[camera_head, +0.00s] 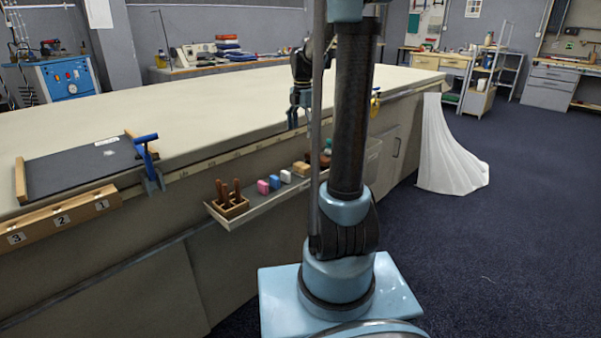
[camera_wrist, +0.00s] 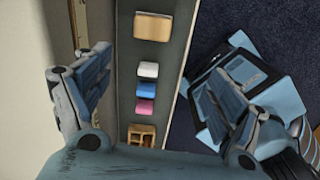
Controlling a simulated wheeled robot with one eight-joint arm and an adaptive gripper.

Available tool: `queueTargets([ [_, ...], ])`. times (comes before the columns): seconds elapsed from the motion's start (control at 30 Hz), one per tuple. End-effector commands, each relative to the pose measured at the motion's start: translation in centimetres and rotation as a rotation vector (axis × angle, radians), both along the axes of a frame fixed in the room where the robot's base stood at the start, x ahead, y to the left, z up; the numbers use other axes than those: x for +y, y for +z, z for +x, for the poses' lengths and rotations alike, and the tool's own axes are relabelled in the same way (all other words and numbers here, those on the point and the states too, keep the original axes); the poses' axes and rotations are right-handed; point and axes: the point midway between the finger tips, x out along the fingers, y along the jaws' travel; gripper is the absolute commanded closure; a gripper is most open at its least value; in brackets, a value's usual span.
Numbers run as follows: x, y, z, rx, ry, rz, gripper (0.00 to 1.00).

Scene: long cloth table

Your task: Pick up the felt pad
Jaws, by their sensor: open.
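No object is plainly marked as the felt pad. A tan block with a paler front edge (camera_wrist: 153,26) may be it; it lies on the grey shelf (camera_wrist: 125,105) at the top of the wrist view. In the head view the tan block (camera_head: 301,168) lies on the shelf along the table's side, right of the white block. My gripper (camera_head: 298,122) is near the table's edge, above the shelf. In the wrist view my gripper (camera_wrist: 150,80) is open and empty, its fingers spread either side of the shelf, with the tan block beyond them.
White (camera_wrist: 148,69), blue (camera_wrist: 147,89) and pink (camera_wrist: 145,105) blocks lie in a row beside a wooden holder (camera_head: 229,206) with brown handles. A dark round thing (camera_head: 318,160) sits right of the tan block. A black board (camera_head: 80,165) and blue clamp (camera_head: 147,160) are left.

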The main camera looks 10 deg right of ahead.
Motion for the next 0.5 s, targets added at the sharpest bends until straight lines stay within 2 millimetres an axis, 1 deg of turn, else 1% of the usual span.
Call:
queueTargets([
  [0.03,0.0,-0.2,0.7,0.004,0.031,0.000,0.14],
  [0.1,0.0,-0.3,1.3,0.006,0.068,0.000,0.14],
  [0.27,0.0,-1.0,1.7,0.009,0.098,0.000,0.14],
  [0.37,0.0,-2.3,1.7,0.009,0.098,0.000,0.14],
  [0.5,0.0,-4.5,1.7,0.008,0.097,-0.001,0.14],
])
